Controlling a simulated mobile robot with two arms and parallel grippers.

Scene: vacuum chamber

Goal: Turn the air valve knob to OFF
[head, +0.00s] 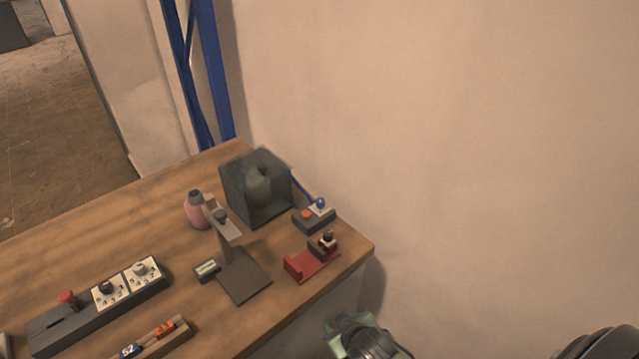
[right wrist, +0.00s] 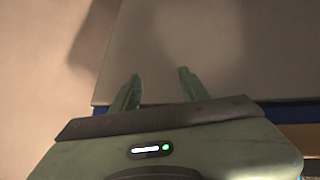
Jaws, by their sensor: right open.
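A small dark box (head: 314,221) sits at the back right of the wooden bench, with an orange button and a blue knob (head: 320,202) on a white plate. This blue knob looks like the air valve knob, but its setting and any lettering are too small to read. A blue hose (head: 302,188) runs between this box and the dark see-through chamber (head: 257,187). My right gripper (right wrist: 160,80) is open and empty in the right wrist view, facing a plain pale surface. In the head view my right arm is low, off the bench's right edge, apart from the knob. My left gripper is not in view.
A red device with a black knob (head: 312,262) stands near the bench's right corner, in front of the blue knob. A stand (head: 244,277), a pink bottle (head: 197,212) and a long dial box (head: 98,306) are further left. The wall (head: 450,130) rises behind.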

